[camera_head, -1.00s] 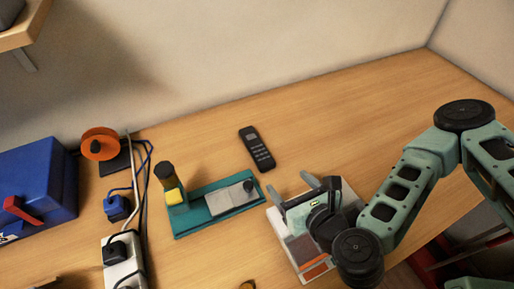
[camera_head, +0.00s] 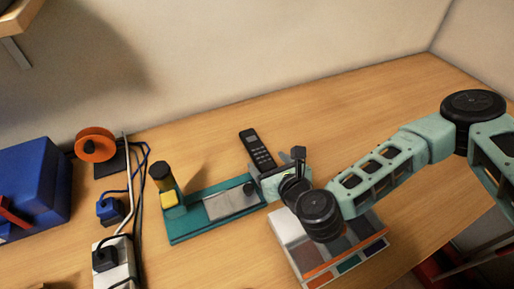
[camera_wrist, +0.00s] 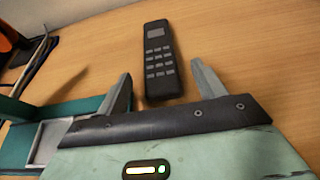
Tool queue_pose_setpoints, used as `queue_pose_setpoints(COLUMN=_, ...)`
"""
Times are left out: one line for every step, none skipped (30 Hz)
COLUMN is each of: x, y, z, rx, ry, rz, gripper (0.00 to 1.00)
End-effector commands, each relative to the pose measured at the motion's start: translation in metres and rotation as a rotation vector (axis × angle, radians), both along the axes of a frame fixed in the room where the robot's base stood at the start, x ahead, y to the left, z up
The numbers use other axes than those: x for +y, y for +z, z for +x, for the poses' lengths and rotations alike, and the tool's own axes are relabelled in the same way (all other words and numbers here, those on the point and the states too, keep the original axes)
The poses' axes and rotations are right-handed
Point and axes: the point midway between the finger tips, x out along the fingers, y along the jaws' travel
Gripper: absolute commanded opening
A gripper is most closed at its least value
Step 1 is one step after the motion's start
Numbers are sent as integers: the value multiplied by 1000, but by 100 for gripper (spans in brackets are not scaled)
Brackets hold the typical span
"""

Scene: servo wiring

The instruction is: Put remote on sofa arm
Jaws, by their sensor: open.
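The black remote (camera_head: 256,148) lies flat on the wooden workbench behind the teal fixture, its keypad facing up. In the wrist view the remote (camera_wrist: 160,62) lies just ahead of my gripper (camera_wrist: 160,85), with its near end between the two spread fingers. My gripper (camera_head: 265,163) is open and empty, near the remote's lower end in the head view. I cannot tell how high the fingers are above the bench. No sofa arm shows in either view.
A teal fixture (camera_head: 180,234) with a yellow block (camera_head: 169,200) stands left of the remote. A compartment tray (camera_head: 318,267) lies below my wrist. A blue box (camera_head: 35,185), orange spool (camera_head: 95,145) and power strip (camera_head: 115,268) are at left. The bench behind the remote is clear.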

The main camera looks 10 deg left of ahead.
Motion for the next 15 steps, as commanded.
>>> queue_pose_setpoints(x=4, y=2, z=7, rx=-4, ry=-2, rz=-2, gripper=69)
queue_pose_setpoints(x=7, y=1, z=10, rx=-4, ry=-2, rz=-2, gripper=69)
queue_pose_setpoints(x=11, y=-1, z=14, rx=-3, ry=-1, rz=-1, gripper=69)
queue_pose_setpoints(x=14, y=-2, z=18, rx=-3, ry=-2, rz=-1, gripper=69)
queue_pose_setpoints(x=16, y=-5, z=20, rx=-2, ry=-1, rz=-1, gripper=69)
queue_pose_setpoints(x=18, y=-8, z=24, rx=-3, ry=-2, rz=-2, gripper=69)
queue_pose_setpoints(x=20, y=-9, z=26, rx=-2, ry=-1, rz=-2, gripper=69)
queue_pose_setpoints(x=21, y=-11, z=28, rx=-2, ry=-1, rz=-2, gripper=69)
queue_pose_setpoints(x=23, y=-12, z=30, rx=-1, ry=0, rz=-2, gripper=69)
queue_pose_setpoints(x=23, y=-13, z=30, rx=-1, ry=-1, rz=-1, gripper=69)
queue_pose_setpoints(x=24, y=-13, z=31, rx=-1, ry=-1, rz=-1, gripper=69)
queue_pose_setpoints(x=24, y=-14, z=31, rx=-1, ry=-1, rz=-1, gripper=69)
queue_pose_setpoints(x=24, y=-14, z=31, rx=-1, ry=0, rz=-1, gripper=69)
queue_pose_setpoints(x=24, y=-14, z=31, rx=-1, ry=0, rz=-1, gripper=69)
queue_pose_setpoints(x=24, y=-14, z=31, rx=-1, ry=0, rz=-1, gripper=69)
